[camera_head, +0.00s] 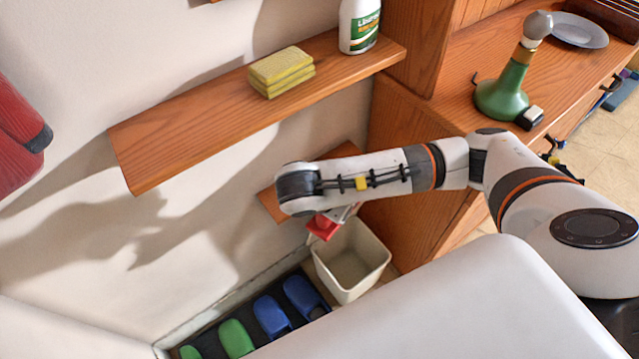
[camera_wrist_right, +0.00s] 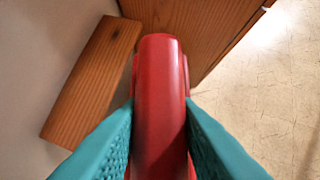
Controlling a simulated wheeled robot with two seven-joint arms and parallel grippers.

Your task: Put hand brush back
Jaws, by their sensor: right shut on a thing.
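The hand brush shows as a smooth red body (camera_wrist_right: 160,85) in the right wrist view, pointing away from the camera. My right gripper (camera_wrist_right: 160,112) is shut on it, with one teal finger on each side. In the head view a small red part of the brush (camera_head: 323,227) shows below my right wrist, above the near-left rim of a bin. The rest of the brush and most of the gripper are hidden behind my arm there. Bristles are not visible. My left gripper is not in view.
A small low shelf (camera_head: 270,203) looks bare and also shows in the right wrist view (camera_wrist_right: 92,80). An empty cream bin (camera_head: 352,262) stands below, beside blue and green shoes (camera_head: 272,316). An upper shelf (camera_head: 185,135) holds yellow sponges (camera_head: 282,72) and a spray bottle (camera_head: 360,25). A wooden cabinet (camera_head: 410,140) stands right.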

